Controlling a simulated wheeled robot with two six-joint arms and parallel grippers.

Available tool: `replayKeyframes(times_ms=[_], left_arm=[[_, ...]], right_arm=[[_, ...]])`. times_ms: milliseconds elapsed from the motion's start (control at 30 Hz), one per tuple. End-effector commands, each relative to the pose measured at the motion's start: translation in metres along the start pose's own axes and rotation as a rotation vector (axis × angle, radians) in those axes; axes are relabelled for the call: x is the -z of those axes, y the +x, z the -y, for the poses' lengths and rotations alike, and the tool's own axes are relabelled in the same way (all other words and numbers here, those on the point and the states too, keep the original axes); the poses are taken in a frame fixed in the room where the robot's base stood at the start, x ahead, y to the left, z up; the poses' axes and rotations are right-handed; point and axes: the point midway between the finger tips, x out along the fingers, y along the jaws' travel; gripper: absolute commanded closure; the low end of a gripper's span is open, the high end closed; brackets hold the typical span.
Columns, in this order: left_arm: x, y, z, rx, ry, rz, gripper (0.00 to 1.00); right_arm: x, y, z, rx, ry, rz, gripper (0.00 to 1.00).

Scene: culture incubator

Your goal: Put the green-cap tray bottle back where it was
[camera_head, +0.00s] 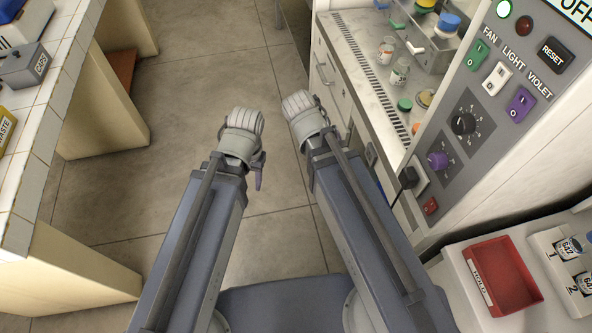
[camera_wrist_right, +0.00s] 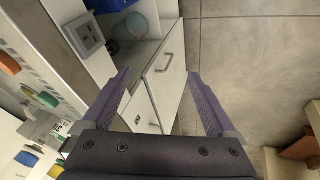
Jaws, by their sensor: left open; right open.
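A green cap (camera_head: 404,105) shows on the cabinet worktop in the head view. Whether it sits on a bottle I cannot tell. Another green item (camera_head: 397,20) is at the worktop's far end, near a metal tray (camera_head: 432,58) with blue and yellow caps. Two small clear bottles (camera_head: 386,50) (camera_head: 400,72) stand on the worktop. My left gripper (camera_head: 258,172) is over the floor, left of the cabinet, mostly hidden behind its wrist. My right gripper (camera_wrist_right: 158,75) is open and empty in the right wrist view, above drawer fronts and floor.
A red HOLD bin (camera_head: 511,270) and a white rack (camera_head: 548,247) with labelled bottles are at lower right. The control panel (camera_head: 510,75) flanks the worktop on the right. A tiled bench (camera_head: 55,105) is at left. The floor between is open.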

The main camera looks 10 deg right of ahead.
Motion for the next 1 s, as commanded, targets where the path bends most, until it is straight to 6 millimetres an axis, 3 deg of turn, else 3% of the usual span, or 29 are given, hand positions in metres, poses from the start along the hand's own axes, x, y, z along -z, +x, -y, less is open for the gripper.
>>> replayKeyframes(times_ms=[33, 100, 200, 300, 1000], left_arm=[[0.000, 0.000, 0.000, 0.000, 0.000, 0.000, 0.50], [0.000, 0.000, 0.000, 0.000, 0.000, 0.000, 0.50], [0.000, 0.000, 0.000, 0.000, 0.000, 0.000, 0.50], [0.000, 0.000, 0.000, 0.000, 0.000, 0.000, 0.50], [0.000, 0.000, 0.000, 0.000, 0.000, 0.000, 0.50]], right_arm=[[-0.025, -0.007, 0.021, 0.058, -0.112, 0.065, 0.08], [-0.054, -0.017, 0.045, 0.136, -0.256, 0.145, 0.08], [-0.083, -0.029, 0.066, 0.221, -0.406, 0.217, 0.08], [-0.097, -0.036, 0.076, 0.269, -0.486, 0.250, 0.08], [-0.100, -0.037, 0.077, 0.279, -0.502, 0.257, 0.08]])
